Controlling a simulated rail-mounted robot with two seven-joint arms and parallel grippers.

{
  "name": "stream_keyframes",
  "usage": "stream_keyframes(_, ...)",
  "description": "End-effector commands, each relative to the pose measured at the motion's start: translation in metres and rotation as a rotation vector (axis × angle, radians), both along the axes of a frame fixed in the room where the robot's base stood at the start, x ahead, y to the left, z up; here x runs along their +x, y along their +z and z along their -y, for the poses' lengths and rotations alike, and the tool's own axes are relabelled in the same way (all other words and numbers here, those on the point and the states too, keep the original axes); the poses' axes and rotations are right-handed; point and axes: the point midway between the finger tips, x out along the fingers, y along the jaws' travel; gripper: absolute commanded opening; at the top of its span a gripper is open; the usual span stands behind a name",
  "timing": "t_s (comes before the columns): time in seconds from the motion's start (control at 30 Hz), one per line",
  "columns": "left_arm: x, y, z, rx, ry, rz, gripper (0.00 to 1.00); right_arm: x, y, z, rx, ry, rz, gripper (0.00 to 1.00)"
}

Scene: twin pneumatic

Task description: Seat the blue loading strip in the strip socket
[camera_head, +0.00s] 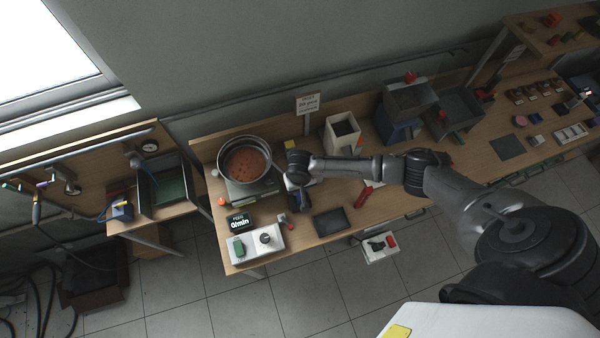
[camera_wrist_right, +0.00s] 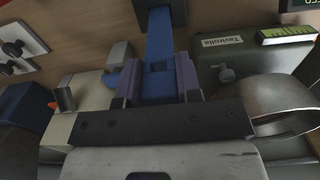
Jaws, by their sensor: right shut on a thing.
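The blue loading strip (camera_wrist_right: 160,38) runs up the middle of the right wrist view. My right gripper (camera_wrist_right: 158,88) is shut on its lower part, with a finger on each side. The strip's far end meets a dark block (camera_wrist_right: 160,13) at the top edge. I cannot tell whether the end is in, on or above that block, or whether the block is the strip socket. In the head view my right gripper (camera_head: 298,194) is over the bench just right of the round pan; the strip is too small to make out there. My left gripper is not in view.
The pan (camera_head: 244,160) with brown contents sits left of my right gripper. A white panel (camera_head: 256,244) and a dark mat (camera_head: 331,222) lie near the bench's front edge. A grey labelled box (camera_wrist_right: 225,62) and a pale block (camera_wrist_right: 88,95) flank the gripper closely.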

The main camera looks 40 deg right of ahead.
Motion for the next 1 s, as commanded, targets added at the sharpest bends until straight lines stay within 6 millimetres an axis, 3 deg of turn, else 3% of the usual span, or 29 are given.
stream_keyframes(0.17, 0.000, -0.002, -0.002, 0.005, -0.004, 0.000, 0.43, 0.000, -0.005, 0.000, 0.001, 0.000, 0.000, 0.00)
stream_keyframes(0.2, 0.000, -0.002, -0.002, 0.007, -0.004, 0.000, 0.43, 0.000, -0.005, 0.000, 0.001, 0.000, 0.000, 0.33)
stream_keyframes(0.5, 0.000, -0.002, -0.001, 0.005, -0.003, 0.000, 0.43, 0.000, -0.004, 0.000, 0.001, 0.000, 0.000, 0.61)
stream_keyframes(0.8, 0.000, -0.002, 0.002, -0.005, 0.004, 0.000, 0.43, 0.000, -0.002, 0.000, 0.001, 0.000, 0.000, 0.61)
stream_keyframes(1.0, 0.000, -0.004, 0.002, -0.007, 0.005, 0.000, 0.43, 0.000, 0.024, 0.000, 0.002, 0.002, 0.003, 0.61)
